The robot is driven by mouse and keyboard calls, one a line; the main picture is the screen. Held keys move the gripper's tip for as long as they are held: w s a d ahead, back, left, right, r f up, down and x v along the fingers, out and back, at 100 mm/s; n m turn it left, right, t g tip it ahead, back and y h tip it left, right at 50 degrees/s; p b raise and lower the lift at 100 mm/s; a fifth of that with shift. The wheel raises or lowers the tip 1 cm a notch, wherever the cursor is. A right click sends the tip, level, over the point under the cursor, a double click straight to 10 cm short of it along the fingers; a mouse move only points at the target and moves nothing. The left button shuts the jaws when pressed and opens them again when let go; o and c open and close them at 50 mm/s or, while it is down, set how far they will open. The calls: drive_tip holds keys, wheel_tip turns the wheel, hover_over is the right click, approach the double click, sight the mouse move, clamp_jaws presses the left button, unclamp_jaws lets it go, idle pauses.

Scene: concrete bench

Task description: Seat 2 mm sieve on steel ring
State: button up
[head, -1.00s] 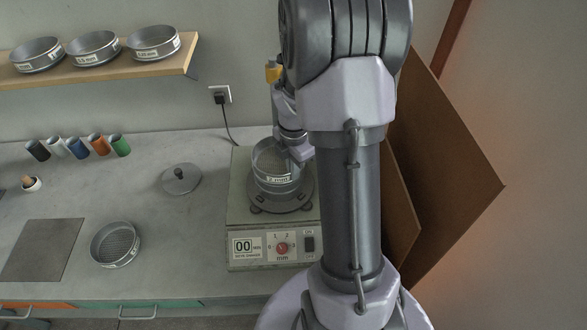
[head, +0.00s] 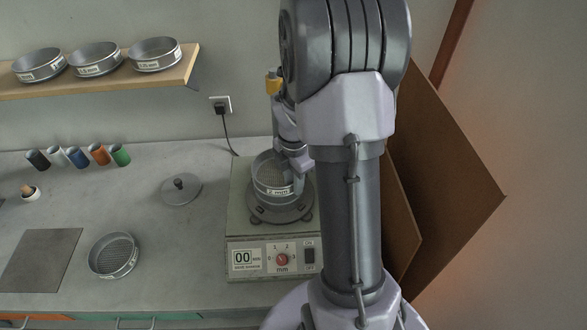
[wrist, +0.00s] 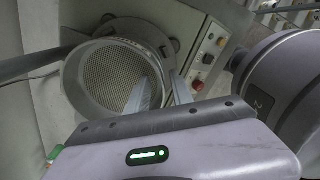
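The 2 mm sieve (head: 273,172), a round metal pan with a mesh floor and a white label, is upright at the dark steel ring (head: 292,209) on the shaker. I cannot tell whether it rests fully on the ring. In the wrist view the sieve (wrist: 103,78) shows its mesh, with part of the ring (wrist: 150,35) beyond its rim. My gripper (wrist: 161,82) straddles the sieve's near wall, one finger inside and one outside. Whether the fingers press on the wall is unclear. In the head view my arm partly hides the gripper and the sieve's right side.
The shaker (head: 240,236) has a dial, display and switch in front. Left of it lie a lid (head: 184,192) and another sieve (head: 114,256). A dark plate (head: 40,260) and several coloured cups (head: 98,155) are further left. Three sieves stand on a shelf (head: 100,84). Brown boards (head: 440,150) lean at right.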

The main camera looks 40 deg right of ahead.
wheel_tip(320, 180, up, 17)
drive_tip(key=p, duration=0.4)
drive_tip(key=s+a+f+m+t+b, duration=0.2)
drive_tip(key=s+a+f+m+b, duration=0.1)
drive_tip(key=a+m, duration=0.4)
drive_tip(key=s+a+f+m+t+y+b, duration=0.1)
drive_tip(key=s+a+f+m+t+b, duration=0.1)
drive_tip(key=s+a+m+b, duration=0.3)
drive_tip(key=s+a+f+m+t+y+b, duration=0.1)
drive_tip(key=s+a+f+m+b, duration=0.2)
drive_tip(key=a+m+b, duration=0.6)
drive_tip(key=s+a, duration=0.1)
drive_tip(key=a, duration=0.2)
drive_tip(key=shift+s+a+f+m+t, duration=0.25)
drive_tip(key=shift+a+f+m+t, duration=0.05)
drive_tip(key=shift+a+f+t, duration=0.1)
